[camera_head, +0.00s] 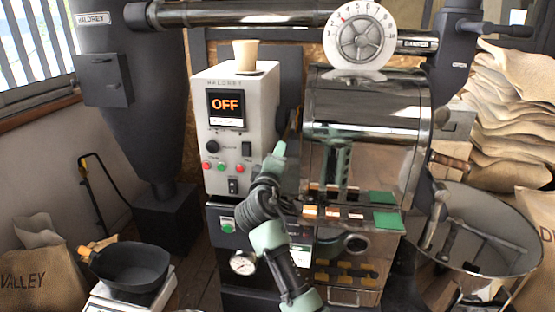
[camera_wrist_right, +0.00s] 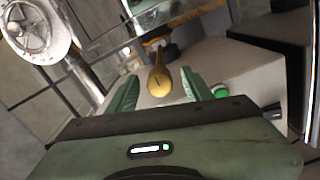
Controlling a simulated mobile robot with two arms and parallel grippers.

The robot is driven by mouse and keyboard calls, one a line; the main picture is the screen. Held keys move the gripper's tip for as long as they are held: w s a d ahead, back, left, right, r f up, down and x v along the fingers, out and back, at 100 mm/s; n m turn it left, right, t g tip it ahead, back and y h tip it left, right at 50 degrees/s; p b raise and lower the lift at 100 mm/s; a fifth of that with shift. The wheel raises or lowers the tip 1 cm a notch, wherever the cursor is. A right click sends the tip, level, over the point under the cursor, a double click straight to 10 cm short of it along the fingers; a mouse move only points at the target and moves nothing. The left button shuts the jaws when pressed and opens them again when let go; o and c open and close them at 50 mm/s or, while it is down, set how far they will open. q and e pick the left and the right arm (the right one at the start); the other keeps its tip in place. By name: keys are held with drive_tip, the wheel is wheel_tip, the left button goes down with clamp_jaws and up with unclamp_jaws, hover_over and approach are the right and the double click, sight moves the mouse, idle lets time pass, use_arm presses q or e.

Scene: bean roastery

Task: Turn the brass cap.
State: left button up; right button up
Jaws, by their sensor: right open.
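A rounded brass piece (camera_wrist_right: 159,80), which looks like the brass cap, shows in the right wrist view. It lies between and just beyond the two green fingers of my right gripper (camera_wrist_right: 159,90). The fingers are apart, with a visible gap on each side of the brass. In the head view my right arm rises from the bottom middle, and its gripper (camera_head: 277,160) is in front of the gap between the pale control box (camera_head: 237,135) and the shiny roaster drum (camera_head: 365,120). I cannot make out the brass piece clearly there. My left gripper is not in view.
The control box display (camera_head: 227,104) reads OFF, and a beige cup (camera_head: 245,54) stands on top. A white numbered dial (camera_head: 360,37) is above the drum. A round metal bin (camera_head: 480,235) is at right. A dark pan (camera_head: 130,268) sits on a scale at lower left.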

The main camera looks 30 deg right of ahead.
drive_tip(key=b+v, duration=0.1)
drive_tip(key=v, duration=0.6)
drive_tip(key=shift+s+a, duration=0.25)
drive_tip(key=shift+s, duration=0.05)
drive_tip(key=a+f+n+g+y, duration=0.1)
drive_tip(key=a+f+y, duration=0.2)
drive_tip(key=f, duration=1.3)
drive_tip(key=a+f+n+g+y, duration=0.1)
drive_tip(key=a+f+g+y, duration=0.2)
drive_tip(key=f, duration=1.4)
drive_tip(key=s+a+f+g+y, duration=0.1)
drive_tip(key=s+f+y, duration=0.1)
drive_tip(key=s+f, duration=0.7)
drive_tip(key=s+a+f+g+y, duration=0.15)
drive_tip(key=s+f, duration=0.35)
drive_tip(key=f, duration=0.8)
drive_tip(key=s+d+f+m+g, duration=0.1)
drive_tip(key=s+f, duration=0.5)
drive_tip(key=s, duration=0.8)
drive_tip(key=s+d+f+m+g+y, duration=0.1)
drive_tip(key=s+f+m+g, duration=0.2)
drive_tip(key=s+f, duration=0.4)
drive_tip(key=s+f+m+g, duration=0.3)
drive_tip(key=s+f, duration=0.4)
drive_tip(key=s, duration=1.4)
drive_tip(key=shift+s+d, duration=0.25)
drive_tip(key=shift+d, duration=0.15)
